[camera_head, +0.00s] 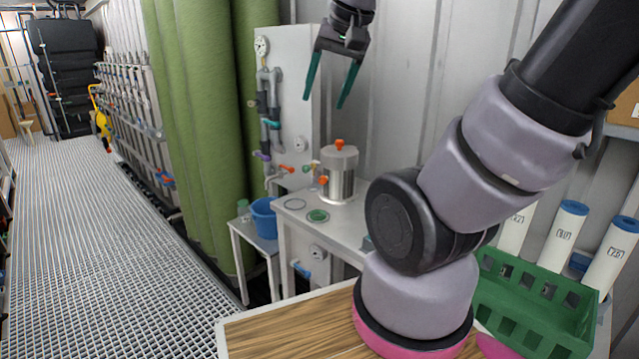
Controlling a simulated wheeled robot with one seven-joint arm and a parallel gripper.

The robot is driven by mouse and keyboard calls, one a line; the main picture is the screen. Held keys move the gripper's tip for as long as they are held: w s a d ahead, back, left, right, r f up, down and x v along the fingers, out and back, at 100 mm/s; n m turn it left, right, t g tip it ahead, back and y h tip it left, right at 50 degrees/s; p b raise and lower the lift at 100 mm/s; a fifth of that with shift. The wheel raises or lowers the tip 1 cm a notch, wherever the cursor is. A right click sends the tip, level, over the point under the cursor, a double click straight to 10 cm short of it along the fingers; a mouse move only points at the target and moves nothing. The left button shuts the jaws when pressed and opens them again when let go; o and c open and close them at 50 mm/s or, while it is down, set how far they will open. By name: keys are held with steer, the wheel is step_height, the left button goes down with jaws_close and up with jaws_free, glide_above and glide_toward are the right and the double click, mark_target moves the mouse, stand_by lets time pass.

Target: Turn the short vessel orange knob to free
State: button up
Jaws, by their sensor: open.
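A short steel vessel (342,187) stands upright on the grey metal table (345,222). One orange knob (339,144) sits on top of its lid. A smaller orange piece (323,181) shows low on its left side. I cannot tell which way either one is turned. My gripper (324,102) hangs above the vessel and slightly to its left, with its two green fingers spread and nothing between them. It is apart from the vessel.
A white panel (290,75) with pipes, gauges and an orange-handled valve (287,168) stands left of the vessel. A blue bucket (263,218) is on a lower stand. A green crate (530,305) and white tubes are at right.

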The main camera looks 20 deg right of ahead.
steer(key=w+d+f+m+g+h, duration=0.1)
steer(key=w+d+f+g+h, duration=0.35)
steer(key=w+f, duration=0.45)
steer(key=n+t+h, duration=0.3)
steer(key=t+h, duration=0.3)
steer(key=h, duration=0.7)
glide_toward(320, 181)
steer(key=x, duration=0.9)
steer(key=shift+d, duration=0.25)
jaws_close()
